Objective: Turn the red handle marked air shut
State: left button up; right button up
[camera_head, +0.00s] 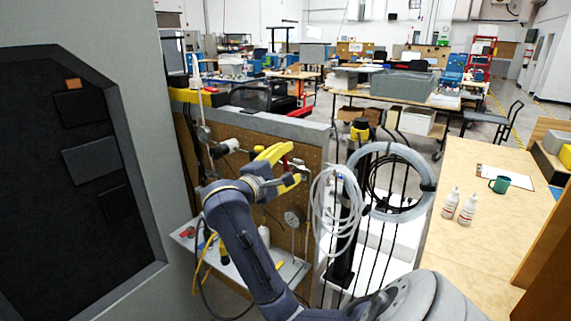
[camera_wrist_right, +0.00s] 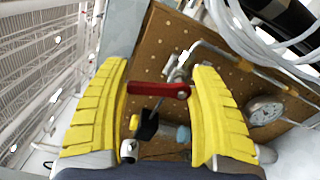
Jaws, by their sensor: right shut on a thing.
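The red handle (camera_wrist_right: 160,89) lies crosswise between the two yellow fingers of my right gripper (camera_wrist_right: 161,76) in the right wrist view, its ends at the inner faces of the fingers. It sits at a pipe fitting in front of the brown pegboard (camera_wrist_right: 150,50). No air marking can be read on it. In the head view my right gripper (camera_head: 283,168) reaches the pegboard, and only a small bit of the red handle (camera_head: 285,162) shows between the fingers. The gripper is shut on the handle. My left gripper is not in view.
A round gauge (camera_wrist_right: 264,110) and bent metal tubing are right of the fingers in the wrist view. Coiled clear hoses (camera_head: 338,205) hang close right of the gripper. A small shelf (camera_head: 285,268) is below. A wooden table (camera_head: 490,210) stands at right with bottles and a green mug (camera_head: 499,185).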

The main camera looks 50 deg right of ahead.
jog(key=shift+s+f+m, duration=0.1)
jog(key=shift+s+m, duration=0.1)
jog(key=shift+m, duration=0.6)
jog(key=shift+s+m, duration=0.15)
jog(key=shift+m, duration=0.95)
jog(key=o, duration=1.2)
jog(key=shift+a, duration=0.1)
jog(key=s+a, duration=0.1)
jog(key=a, duration=1)
jog(key=shift+a, duration=0.4)
